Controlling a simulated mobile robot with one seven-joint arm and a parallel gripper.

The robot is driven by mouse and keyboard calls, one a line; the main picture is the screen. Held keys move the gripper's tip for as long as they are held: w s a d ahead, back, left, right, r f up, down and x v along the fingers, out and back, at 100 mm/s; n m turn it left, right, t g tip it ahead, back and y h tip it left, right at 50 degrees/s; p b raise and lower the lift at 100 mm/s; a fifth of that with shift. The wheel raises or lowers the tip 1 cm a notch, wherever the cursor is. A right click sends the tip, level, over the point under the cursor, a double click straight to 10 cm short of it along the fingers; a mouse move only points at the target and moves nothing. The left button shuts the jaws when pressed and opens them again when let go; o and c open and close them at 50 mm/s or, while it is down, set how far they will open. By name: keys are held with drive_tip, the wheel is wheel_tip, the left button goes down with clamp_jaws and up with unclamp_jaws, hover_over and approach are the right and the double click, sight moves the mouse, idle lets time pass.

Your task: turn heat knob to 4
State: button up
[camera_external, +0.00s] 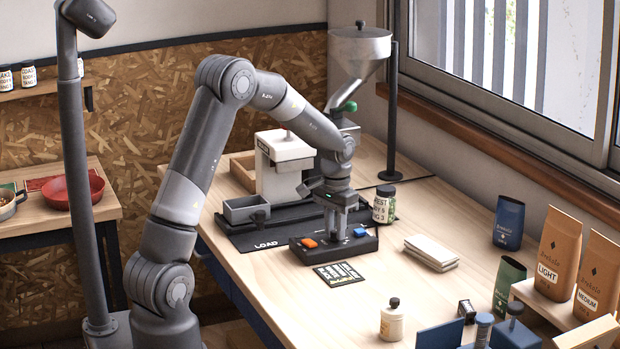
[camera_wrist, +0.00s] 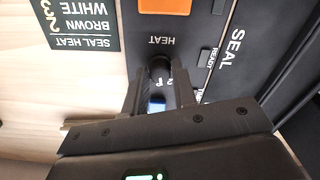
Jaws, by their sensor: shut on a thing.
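The heat knob (camera_wrist: 158,66) is small and black. It sits on the dark sealer panel (camera_wrist: 205,25) beside the printed word HEAT. My gripper (camera_wrist: 159,82) is shut on the knob, with one finger on each side of it. Small white numerals show between the fingers, but the knob's setting cannot be read. In the external view my gripper (camera_external: 338,228) points down onto the control box (camera_external: 335,248) and hides the knob.
An orange switch (camera_external: 309,242) and a blue button (camera_external: 360,233) flank my gripper on the box. A SEAL HEAT card (camera_external: 338,274) lies in front. A labelled jar (camera_external: 384,204) stands close behind to the right, and stacked pale packets (camera_external: 431,252) lie to the right.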

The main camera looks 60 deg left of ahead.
sight(335, 231)
drive_tip(key=m, duration=0.4)
drive_tip(key=shift+m, duration=2.2)
drive_tip(key=o, duration=1)
wheel_tip(335, 231, up, 11)
drive_tip(key=shift+f, duration=0.1)
